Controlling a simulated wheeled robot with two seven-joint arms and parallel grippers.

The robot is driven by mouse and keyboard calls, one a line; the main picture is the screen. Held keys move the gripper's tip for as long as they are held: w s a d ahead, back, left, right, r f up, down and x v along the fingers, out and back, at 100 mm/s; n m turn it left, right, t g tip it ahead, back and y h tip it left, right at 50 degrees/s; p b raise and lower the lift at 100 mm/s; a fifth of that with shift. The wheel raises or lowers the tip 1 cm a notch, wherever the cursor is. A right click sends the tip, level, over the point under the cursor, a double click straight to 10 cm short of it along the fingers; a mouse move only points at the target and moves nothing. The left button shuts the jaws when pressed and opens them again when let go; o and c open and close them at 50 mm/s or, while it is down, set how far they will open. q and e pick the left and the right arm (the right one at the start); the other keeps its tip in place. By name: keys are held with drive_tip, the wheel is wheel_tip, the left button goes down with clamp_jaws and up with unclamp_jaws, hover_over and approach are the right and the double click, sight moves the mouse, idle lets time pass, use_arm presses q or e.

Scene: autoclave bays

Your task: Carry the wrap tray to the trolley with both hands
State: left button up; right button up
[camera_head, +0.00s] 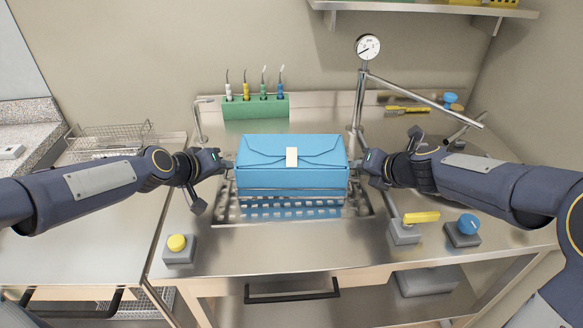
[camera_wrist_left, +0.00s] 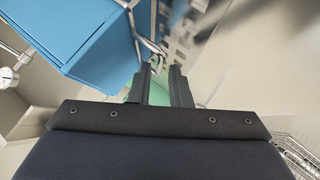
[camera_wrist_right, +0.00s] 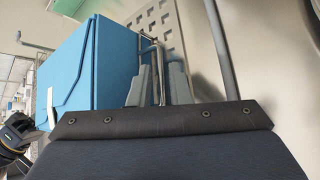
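The wrap tray (camera_head: 292,180) is a blue folded package with a white tag, in a wire tray over a perforated panel in the metal worktop. My left gripper (camera_head: 226,162) is at its left side. In the left wrist view its fingers (camera_wrist_left: 162,85) are apart and the wire handle shows near their tips. My right gripper (camera_head: 357,167) is at the right side. In the right wrist view its fingers (camera_wrist_right: 158,82) are apart, with the wire handle between them. I cannot make out a trolley for certain.
A green rack (camera_head: 256,107) with several tools stands behind the tray. A gauge (camera_head: 368,48) on a metal post is behind right. A yellow button (camera_head: 177,243), a yellow lever (camera_head: 421,217) and a blue knob (camera_head: 468,224) are in front. A metal surface (camera_head: 75,240) at left is largely clear.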

use_arm(q)
drive_tip(key=shift+w+d+f, duration=0.3)
drive_tip(key=shift+w+f, duration=0.1)
drive_tip(key=shift+w, duration=0.1)
use_arm(e)
drive_tip(key=shift+w+a+f, duration=0.25)
drive_tip(key=shift+w+f, duration=0.2)
drive_tip(key=shift+w, duration=0.05)
use_arm(q)
clamp_jaws()
use_arm(e)
clamp_jaws()
drive_tip(key=shift+r, duration=0.1)
